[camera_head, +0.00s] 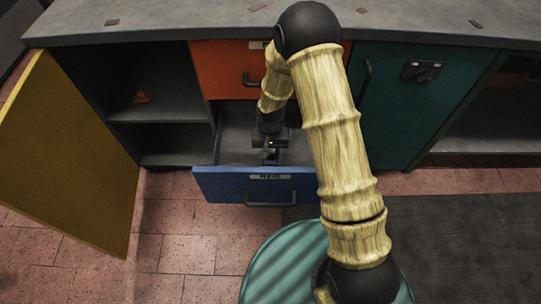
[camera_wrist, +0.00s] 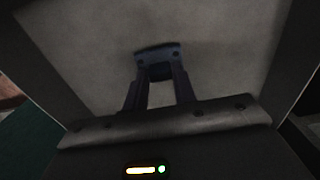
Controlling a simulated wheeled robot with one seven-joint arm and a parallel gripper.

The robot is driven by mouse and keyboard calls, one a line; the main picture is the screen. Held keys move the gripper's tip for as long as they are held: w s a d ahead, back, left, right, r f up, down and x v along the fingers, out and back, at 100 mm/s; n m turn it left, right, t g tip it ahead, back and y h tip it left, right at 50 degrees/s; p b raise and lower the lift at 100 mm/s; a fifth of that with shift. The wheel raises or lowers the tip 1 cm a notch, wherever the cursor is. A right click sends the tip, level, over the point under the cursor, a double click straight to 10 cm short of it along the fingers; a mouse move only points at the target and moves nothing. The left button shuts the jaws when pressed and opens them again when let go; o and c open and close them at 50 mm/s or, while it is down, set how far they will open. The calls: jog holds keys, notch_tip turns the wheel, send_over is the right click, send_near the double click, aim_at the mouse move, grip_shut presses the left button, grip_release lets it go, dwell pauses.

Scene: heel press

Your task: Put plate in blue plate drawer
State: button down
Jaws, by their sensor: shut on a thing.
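The blue plate drawer (camera_head: 225,185) is pulled open at the lower middle of the counter, with a pale label and a dark handle on its front. My gripper (camera_head: 271,155) reaches down inside the drawer.
An orange drawer (camera_head: 220,66) above is shut. A yellow door (camera_head: 70,150) stands open at left, beside shelves with a small orange-brown thing (camera_head: 143,97). A green door (camera_head: 400,120) is shut at right. A round teal surface (camera_head: 275,268) lies below. Several small flat pieces lie on the countertop (camera_head: 180,18).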

aim_at(271, 155)
jog(key=shift+f, duration=0.9)
jog(key=shift+f, duration=0.15)
jog(key=c, duration=1.1)
grip_release()
notch_tip(271, 155, up, 12)
jog(key=p, duration=0.5)
jog(key=shift+r, duration=0.2)
